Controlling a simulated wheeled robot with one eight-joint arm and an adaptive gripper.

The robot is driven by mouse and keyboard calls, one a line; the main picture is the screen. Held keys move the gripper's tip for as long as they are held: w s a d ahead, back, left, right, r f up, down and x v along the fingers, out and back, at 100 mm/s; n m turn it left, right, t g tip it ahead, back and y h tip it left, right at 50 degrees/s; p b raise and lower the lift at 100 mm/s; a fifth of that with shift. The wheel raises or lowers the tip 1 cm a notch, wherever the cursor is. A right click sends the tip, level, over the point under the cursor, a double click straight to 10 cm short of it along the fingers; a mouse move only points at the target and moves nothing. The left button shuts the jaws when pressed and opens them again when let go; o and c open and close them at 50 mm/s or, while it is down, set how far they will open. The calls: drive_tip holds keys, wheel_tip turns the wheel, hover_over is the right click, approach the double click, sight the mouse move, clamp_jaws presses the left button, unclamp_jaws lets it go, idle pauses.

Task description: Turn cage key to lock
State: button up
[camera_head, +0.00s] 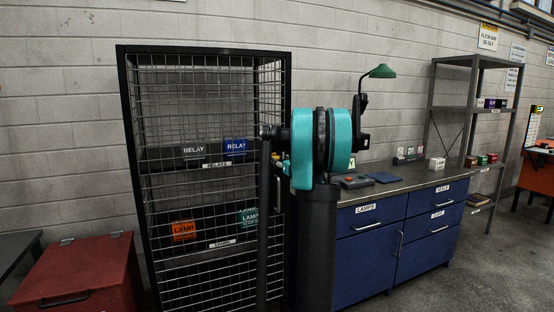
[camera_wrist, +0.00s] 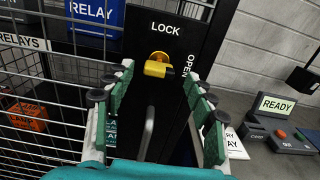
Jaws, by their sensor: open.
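The yellow cage key (camera_wrist: 158,69) sits in a yellow lock on the black plate of the cage door, in the upper middle of the wrist view. LOCK is printed above it and OPEN runs down its right side. The key's grip lies roughly crosswise; its exact angle is hard to tell. My gripper (camera_wrist: 160,84) is open, with one green-padded finger on each side of the key and no clear contact. The wire cage (camera_head: 205,53) stands shut-looking in the head view, where my arm hides most of the lock area and gripper.
A grey door handle (camera_wrist: 147,134) is below the key. Relay and lamp boxes stand on the cage shelves. A blue workbench (camera_head: 370,253) with a green lamp (camera_head: 382,71) is right of the cage; a red chest (camera_head: 75,270) is left. A READY display (camera_wrist: 274,106) stands on the bench.

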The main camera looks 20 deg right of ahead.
sight(278, 158)
drive_tip(key=shift+w+a, duration=0.15)
drive_tip(key=shift+w, duration=2.15)
drive_tip(key=c, duration=1.2)
